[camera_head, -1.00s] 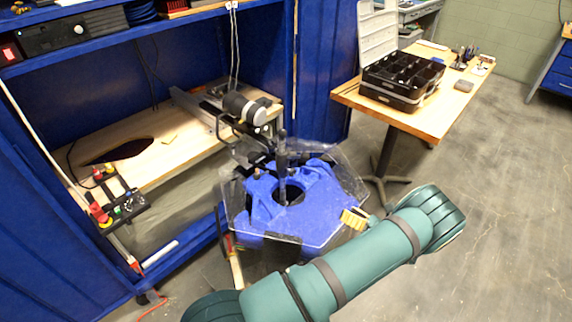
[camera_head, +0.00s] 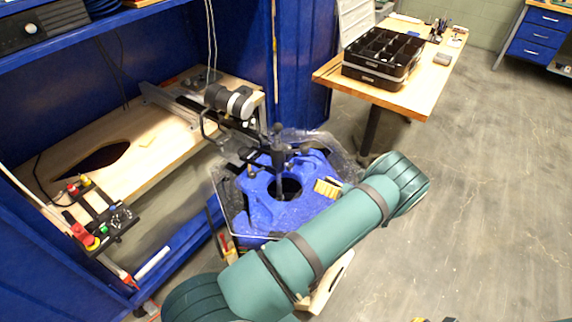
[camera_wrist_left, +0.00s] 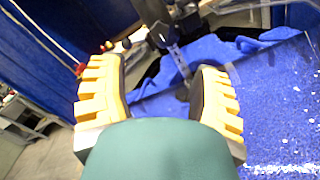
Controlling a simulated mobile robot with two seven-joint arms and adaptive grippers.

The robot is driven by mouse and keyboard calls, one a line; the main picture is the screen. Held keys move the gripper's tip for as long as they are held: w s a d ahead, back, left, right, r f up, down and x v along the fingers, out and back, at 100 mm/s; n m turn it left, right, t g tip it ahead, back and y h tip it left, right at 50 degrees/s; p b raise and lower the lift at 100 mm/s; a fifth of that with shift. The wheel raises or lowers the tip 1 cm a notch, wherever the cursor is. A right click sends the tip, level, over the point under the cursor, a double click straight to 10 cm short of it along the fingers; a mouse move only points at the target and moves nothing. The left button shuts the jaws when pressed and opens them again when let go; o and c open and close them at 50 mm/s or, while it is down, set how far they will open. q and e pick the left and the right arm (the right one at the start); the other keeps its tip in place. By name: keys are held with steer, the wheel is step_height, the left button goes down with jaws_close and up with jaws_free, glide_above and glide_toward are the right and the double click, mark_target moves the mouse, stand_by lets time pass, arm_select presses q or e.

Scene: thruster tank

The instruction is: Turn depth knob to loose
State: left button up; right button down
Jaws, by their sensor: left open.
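A black upright post (camera_head: 279,158) with small side knobs rises over the opening. I cannot make out which knob is the depth knob or how it is set. The post also shows in the left wrist view (camera_wrist_left: 178,58), beyond the fingers. My left gripper (camera_head: 327,188) is over the tank's right side, apart from the post. Its yellow fingers are spread and empty in the left wrist view (camera_wrist_left: 160,90). Yellow tips of my right gripper (camera_head: 433,320) barely show at the bottom edge.
A clear, broken-edged cover (camera_head: 335,150) surrounds the tank. A black and silver motor unit (camera_head: 230,102) is behind it on a rail. A control box with red and yellow buttons (camera_head: 100,228) is at left. A wooden table (camera_head: 425,95) holds a black organizer (camera_head: 383,55).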

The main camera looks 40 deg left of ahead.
mark_target(292, 167)
arm_select(q)
steer(key=a, duration=0.4)
steer(key=s+a, duration=0.1)
steer(key=a, duration=0.8)
steer(key=shift+s, duration=0.2)
jaws_close()
